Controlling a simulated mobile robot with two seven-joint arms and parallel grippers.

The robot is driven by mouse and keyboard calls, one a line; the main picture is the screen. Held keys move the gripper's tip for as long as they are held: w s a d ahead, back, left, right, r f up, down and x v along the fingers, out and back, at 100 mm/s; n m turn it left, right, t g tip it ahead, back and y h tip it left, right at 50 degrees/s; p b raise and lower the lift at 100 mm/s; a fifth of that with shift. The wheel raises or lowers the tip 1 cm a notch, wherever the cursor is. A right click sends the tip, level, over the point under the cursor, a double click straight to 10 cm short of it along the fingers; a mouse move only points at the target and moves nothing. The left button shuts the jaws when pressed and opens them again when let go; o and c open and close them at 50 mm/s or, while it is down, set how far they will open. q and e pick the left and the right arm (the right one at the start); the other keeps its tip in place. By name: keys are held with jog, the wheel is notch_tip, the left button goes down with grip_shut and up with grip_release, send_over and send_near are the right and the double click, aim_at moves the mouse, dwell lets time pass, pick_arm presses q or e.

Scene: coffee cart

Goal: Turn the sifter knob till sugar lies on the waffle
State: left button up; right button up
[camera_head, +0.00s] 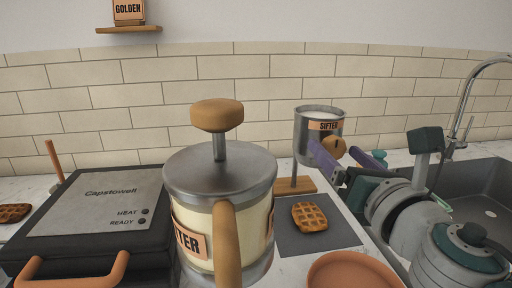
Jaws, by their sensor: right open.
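The sifter (309,132), a grey metal cup labelled SIFTER, is held up on a stand and has white sugar (320,109) at its top. Its round wooden knob (333,145) faces me on the front. A brown waffle (309,217) lies on the dark grey mat (340,236), below the sifter and slightly toward me. Its top looks brown all over. My right gripper (337,150) is open, its purple fingers on either side of the knob. I cannot tell whether they touch it. My left gripper is not in view.
A large batter dispenser (219,174) stands in front at the centre. The closed waffle iron (93,207) is on the left, with another waffle (13,212) beyond it. An orange plate (352,270) sits at the front. A sink (481,170) is on the right.

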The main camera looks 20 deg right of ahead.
jog(key=shift+c, duration=0.3)
grip_shut()
jog(key=shift+m, duration=0.4)
